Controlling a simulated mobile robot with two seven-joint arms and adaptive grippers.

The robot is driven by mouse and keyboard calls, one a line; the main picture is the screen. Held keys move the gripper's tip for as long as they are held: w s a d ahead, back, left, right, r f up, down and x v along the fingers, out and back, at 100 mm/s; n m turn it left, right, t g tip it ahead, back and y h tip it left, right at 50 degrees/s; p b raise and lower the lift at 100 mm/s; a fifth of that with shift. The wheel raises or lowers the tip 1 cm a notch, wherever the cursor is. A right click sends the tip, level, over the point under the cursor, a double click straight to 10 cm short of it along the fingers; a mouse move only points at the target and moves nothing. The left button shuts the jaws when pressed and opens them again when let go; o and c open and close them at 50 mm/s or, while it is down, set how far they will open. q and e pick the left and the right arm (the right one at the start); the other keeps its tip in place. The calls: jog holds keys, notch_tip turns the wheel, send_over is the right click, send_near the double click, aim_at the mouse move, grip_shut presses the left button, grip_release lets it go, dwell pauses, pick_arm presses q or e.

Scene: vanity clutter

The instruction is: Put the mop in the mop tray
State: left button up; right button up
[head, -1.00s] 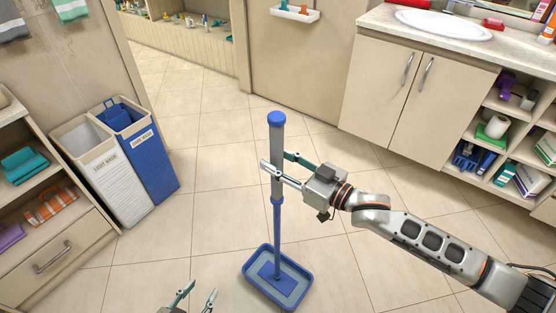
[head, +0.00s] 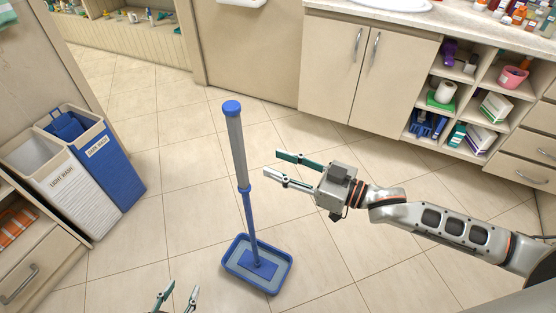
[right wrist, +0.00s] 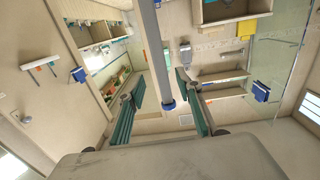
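The mop has a grey and blue pole (head: 238,150) with a round blue top. It stands nearly upright, leaning slightly in the head view, with its flat blue head (head: 262,263) inside the blue mop tray (head: 228,258) on the floor. My right gripper (head: 272,164) is open and empty, just right of the pole and apart from it. In the right wrist view the pole (right wrist: 153,50) shows between the spread fingers (right wrist: 164,82). My left gripper (head: 178,291) is open and empty at the bottom edge of the head view.
Light and dark wash hampers (head: 103,160) stand at the left, beside a shelf and drawer unit (head: 38,262). A vanity cabinet (head: 345,80) with open shelves (head: 462,105) fills the back right. Tiled floor around the tray is clear.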

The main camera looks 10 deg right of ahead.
jog(key=s+d+f+m+h, duration=0.2)
jog(key=s+d+f+h, duration=0.1)
jog(key=f, duration=0.5)
jog(key=s+d+f+m+h, duration=0.2)
jog(key=s+d+f+h, duration=0.2)
jog(key=s+f, duration=0.4)
jog(key=s+d+f+m+h, duration=0.2)
jog(key=s+d+f+h, duration=0.2)
jog(key=f, duration=0.6)
jog(key=shift+s+h, duration=0.3)
jog(key=shift+s, duration=0.85)
jog(key=shift+s+a+r+p, duration=0.1)
jog(key=shift+a+r+p, duration=0.1)
jog(key=shift+r+p, duration=0.65)
jog(key=shift+f, duration=0.1)
